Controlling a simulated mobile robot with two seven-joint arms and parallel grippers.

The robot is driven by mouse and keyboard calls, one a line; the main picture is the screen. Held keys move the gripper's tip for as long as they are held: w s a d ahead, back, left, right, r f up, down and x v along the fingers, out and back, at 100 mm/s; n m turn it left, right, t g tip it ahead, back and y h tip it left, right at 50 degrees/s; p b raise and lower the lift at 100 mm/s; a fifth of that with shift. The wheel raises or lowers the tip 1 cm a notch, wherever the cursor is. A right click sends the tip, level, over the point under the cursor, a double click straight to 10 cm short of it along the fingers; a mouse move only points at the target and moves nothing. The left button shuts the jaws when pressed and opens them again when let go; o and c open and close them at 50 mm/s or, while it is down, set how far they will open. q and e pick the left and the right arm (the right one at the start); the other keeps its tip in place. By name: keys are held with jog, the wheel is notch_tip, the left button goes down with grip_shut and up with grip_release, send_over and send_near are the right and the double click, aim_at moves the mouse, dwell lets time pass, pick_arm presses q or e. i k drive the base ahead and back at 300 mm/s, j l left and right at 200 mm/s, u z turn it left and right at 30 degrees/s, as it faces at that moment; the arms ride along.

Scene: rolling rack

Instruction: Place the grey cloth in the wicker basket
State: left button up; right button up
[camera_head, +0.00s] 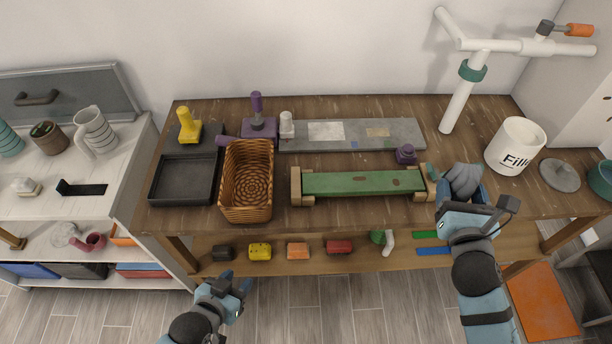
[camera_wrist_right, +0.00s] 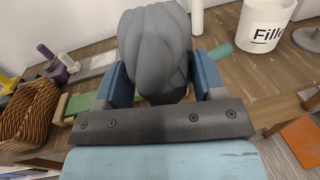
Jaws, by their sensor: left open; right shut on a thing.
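The grey cloth (camera_head: 463,179) is bunched up at the right side of the table, between the jaws of my right gripper (camera_head: 462,194). In the right wrist view the cloth (camera_wrist_right: 156,52) fills the space between the two blue fingers of the gripper (camera_wrist_right: 160,82). The wicker basket (camera_head: 231,172) stands on the table left of the middle, and its inside looks empty. It also shows at the left edge of the right wrist view (camera_wrist_right: 30,112). My left gripper (camera_head: 232,287) is open and empty, in front of the table and below the basket.
A black tray (camera_head: 182,182) stands left of the basket. A green board on wooden blocks (camera_head: 350,183) lies between basket and cloth. A white bucket (camera_head: 515,145) and a white pipe stand (camera_head: 457,107) are at the right.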

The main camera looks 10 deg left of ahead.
aim_at(251, 198)
jog(key=u, duration=1.45)
jog(key=l+u, duration=0.4)
jog(key=l, duration=0.35)
jog(key=k+l, duration=0.1)
jog(key=l, duration=0.35)
